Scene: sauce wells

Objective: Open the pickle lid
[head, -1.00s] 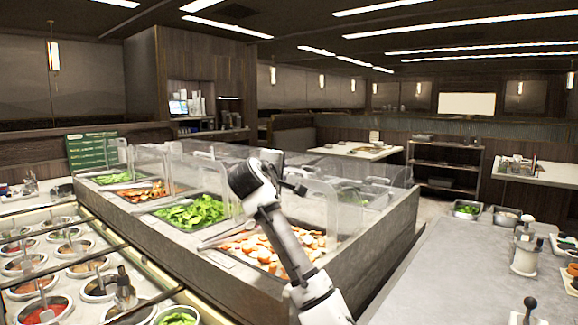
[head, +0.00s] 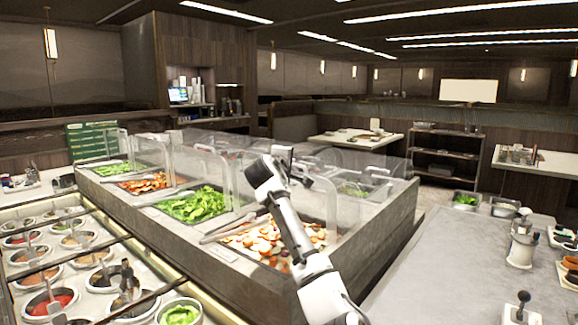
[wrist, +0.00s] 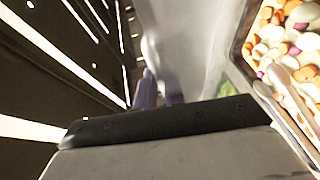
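I cannot make out a lid that is plainly the pickle one. On the right counter, a white canister (head: 521,249) stands upright, and a black-knobbed piece (head: 521,310) sits nearer the front edge; I cannot tell what either holds. My gripper (head: 300,176) is raised over the glass-shielded salad bar, well left of that counter. Its dark fingers point right, and I see nothing held. In the wrist view its dark palm edge (wrist: 165,122) fills the lower part; the finger gap is unclear.
The salad bar (head: 385,231) with clear guards stands below my arm. Sauce wells (head: 48,301) line the lower left. Metal pans (head: 504,208) stand at the right counter's back. The counter's middle (head: 450,265) is bare. A shelf rack (head: 443,158) stands behind.

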